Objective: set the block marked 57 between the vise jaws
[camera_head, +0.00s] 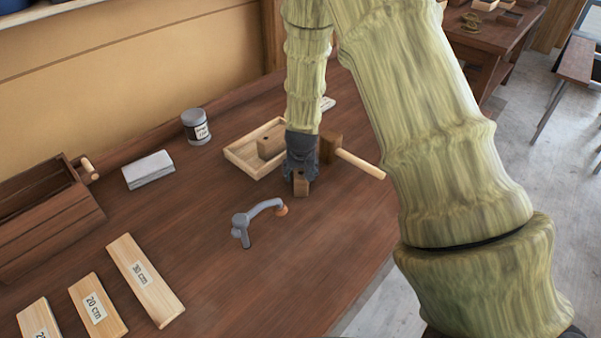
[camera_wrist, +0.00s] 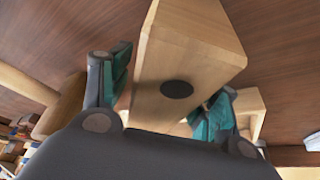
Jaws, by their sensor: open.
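A small wooden block (camera_head: 301,187) stands on the bench at the tips of my gripper (camera_head: 300,178). In the wrist view the block (camera_wrist: 190,65) shows a dark round spot and lies between the two teal-padded fingers of my gripper (camera_wrist: 165,95). The fingers are open, and I cannot tell whether either touches the block. A second wooden block (camera_head: 269,147) sits in the shallow wooden tray (camera_head: 238,154) just behind my gripper. I can read no 57 on either block. I see no vise jaws that I can make out.
A mallet (camera_head: 359,164) lies right of my gripper, close to it. A grey holdfast (camera_head: 262,208) lies in front-left. A can (camera_head: 196,126), a grey-white block (camera_head: 148,170), a brown wooden box (camera_head: 48,226) and labelled boards (camera_head: 145,279) lie left. The front middle of the bench is clear.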

